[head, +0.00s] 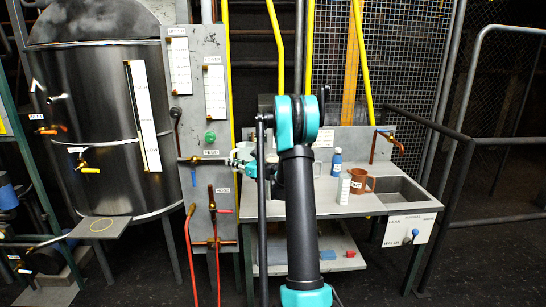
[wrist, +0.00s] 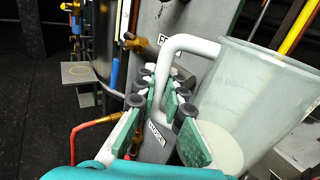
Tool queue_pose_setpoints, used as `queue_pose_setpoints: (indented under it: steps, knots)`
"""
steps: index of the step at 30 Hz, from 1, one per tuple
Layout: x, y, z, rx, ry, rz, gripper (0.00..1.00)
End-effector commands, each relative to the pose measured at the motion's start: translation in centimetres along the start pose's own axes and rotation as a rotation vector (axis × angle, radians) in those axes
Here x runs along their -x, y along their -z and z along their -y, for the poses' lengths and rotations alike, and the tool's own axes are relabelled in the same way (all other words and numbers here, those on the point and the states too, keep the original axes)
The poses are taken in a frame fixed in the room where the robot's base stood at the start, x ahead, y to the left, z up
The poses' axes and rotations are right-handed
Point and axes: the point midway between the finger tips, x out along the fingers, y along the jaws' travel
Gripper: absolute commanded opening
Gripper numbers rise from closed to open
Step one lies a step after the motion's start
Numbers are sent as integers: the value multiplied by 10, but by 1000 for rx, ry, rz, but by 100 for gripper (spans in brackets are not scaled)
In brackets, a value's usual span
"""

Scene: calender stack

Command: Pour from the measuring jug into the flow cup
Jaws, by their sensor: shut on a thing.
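In the wrist view, the measuring jug (wrist: 255,85) is a large translucent vessel with a white handle (wrist: 205,47) and pale liquid low inside. My gripper (wrist: 163,95) is shut on this handle, with its green pads on either side. The jug hangs to the right of the fingers. I cannot identify the flow cup in either view.
A bench (head: 345,205) stands behind my arm, with a blue bottle (head: 337,162), a white container (head: 343,188), a brown mug (head: 362,183) and a sink (head: 405,192). A steel tank (head: 95,130) and a grey panel (head: 207,130) with valves and red hoses stand left.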

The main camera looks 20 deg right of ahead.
Motion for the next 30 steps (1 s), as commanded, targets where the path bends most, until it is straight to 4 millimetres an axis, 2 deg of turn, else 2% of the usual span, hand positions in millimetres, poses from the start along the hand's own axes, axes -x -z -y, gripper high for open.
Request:
queue_pose_setpoints:
  steps: [12, 15, 30]
  knots:
    - [0, -49, 0, 6, 0, -5, 0]
    - [0, -56, 0, 6, 0, -5, 0]
    - [-1, -58, 0, 5, 0, -5, 0]
